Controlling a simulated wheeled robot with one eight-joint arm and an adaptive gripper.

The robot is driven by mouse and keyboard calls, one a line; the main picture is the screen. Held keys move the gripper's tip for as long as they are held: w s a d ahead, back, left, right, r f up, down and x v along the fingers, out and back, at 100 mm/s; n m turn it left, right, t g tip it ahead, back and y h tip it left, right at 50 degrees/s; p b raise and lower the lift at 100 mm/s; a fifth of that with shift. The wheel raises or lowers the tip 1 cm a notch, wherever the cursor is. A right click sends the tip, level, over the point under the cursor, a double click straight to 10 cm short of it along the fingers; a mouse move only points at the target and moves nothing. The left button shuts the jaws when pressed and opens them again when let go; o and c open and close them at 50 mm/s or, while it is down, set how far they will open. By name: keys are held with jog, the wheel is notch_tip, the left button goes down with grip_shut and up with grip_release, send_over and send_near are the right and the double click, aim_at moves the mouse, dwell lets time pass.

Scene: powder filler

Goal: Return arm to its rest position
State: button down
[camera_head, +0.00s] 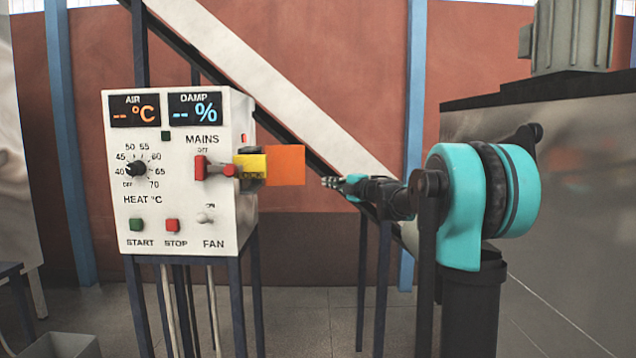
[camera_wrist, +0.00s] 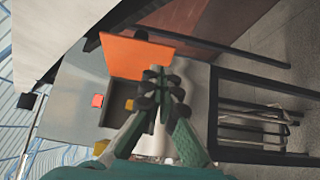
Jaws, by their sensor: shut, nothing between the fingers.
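My gripper (camera_head: 330,181) is at the end of my teal and black arm, right of the control box in the head view. It points left toward the orange plate (camera_head: 285,165) with a gap between them. In the wrist view my gripper (camera_wrist: 164,82) has its fingers together and empty. The orange plate (camera_wrist: 137,57) shows just beyond the fingertips there. The white control box (camera_head: 180,170) stands on dark legs, with a red mains switch (camera_head: 215,170) and a yellow block (camera_head: 250,165) at its right side.
A large grey machine (camera_head: 570,130) with a motor (camera_head: 573,35) on top stands at the right. Dark stand legs (camera_head: 375,285) rise behind my arm. A grey bin (camera_head: 62,345) is on the floor at lower left. The floor (camera_head: 310,320) between is mostly clear.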

jog(key=s+d+f+m+t+h, duration=0.2)
jog(key=s+d+m+h, duration=0.2)
jog(key=d+m+h, duration=0.25)
jog(key=s+d+f+m+t+h, duration=0.3)
jog(key=d+m+h, duration=0.2)
jog(key=d+m, duration=0.2)
jog(key=s+d+f+m+g+h, duration=0.2)
jog(key=s+d+f+m, duration=0.15)
jog(key=s+f, duration=0.2)
jog(key=s+d+f+m+g+h, duration=0.2)
jog(key=s+f+m+g, duration=0.15)
jog(key=f, duration=0.35)
jog(key=s+a+f+m+g+y, duration=0.1)
jog(key=s+a+f+g, duration=0.1)
jog(key=s+f, duration=0.6)
jog(key=s+a+f+m+g+y, duration=0.1)
jog(key=s+a+f+m+g, duration=0.1)
jog(key=s+f, duration=0.7)
jog(key=s+a+f+m+g+y, duration=0.2)
jog(key=s+a+f+g, duration=0.2)
jog(key=s+f, duration=0.5)
jog(key=s+g, duration=0.1)
jog(key=s, duration=0.3)
jog(key=shift+s, duration=0.15)
